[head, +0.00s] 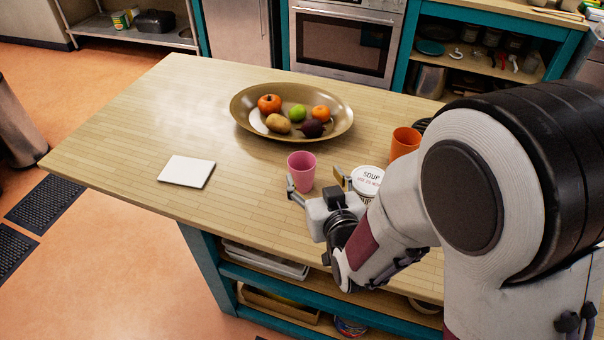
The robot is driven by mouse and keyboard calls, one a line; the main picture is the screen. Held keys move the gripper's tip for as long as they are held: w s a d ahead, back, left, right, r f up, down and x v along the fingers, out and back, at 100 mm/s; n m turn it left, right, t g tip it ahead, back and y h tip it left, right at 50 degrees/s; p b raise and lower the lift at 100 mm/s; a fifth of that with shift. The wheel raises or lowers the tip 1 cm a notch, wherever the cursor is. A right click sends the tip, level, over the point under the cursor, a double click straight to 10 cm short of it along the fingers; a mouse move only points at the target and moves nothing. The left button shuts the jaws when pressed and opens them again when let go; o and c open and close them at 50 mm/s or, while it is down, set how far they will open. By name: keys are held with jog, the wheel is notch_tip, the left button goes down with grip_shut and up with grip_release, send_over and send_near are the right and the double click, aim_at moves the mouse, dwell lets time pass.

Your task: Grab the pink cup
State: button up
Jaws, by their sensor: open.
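The pink cup (301,171) stands upright on the wooden table, in the middle of the head view. My gripper (314,182) is open, at the near side of the cup. One finger is at the cup's lower left. The other finger is to the right of the cup, near the soup container. I cannot tell whether either finger touches the cup. The gripper's body hides little of the cup; its base is partly hard to see.
A white soup container (368,180) stands close on the right, and an orange cup (405,141) is behind it. A large bowl (240,121) of fruit and vegetables lies behind the pink cup. A white square (187,171) lies at left.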

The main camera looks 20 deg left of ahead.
aim_at(299, 162)
jog(key=shift+s+a+f, duration=0.3)
jog(key=shift+a+f, duration=0.05)
jog(key=shift+a, duration=0.2)
jog(key=shift+x, duration=1.3)
jog(key=shift+x, duration=2.6)
jog(key=shift+f, duration=0.1)
jog(key=shift+c, duration=0.3)
jog(key=c, duration=1.1)
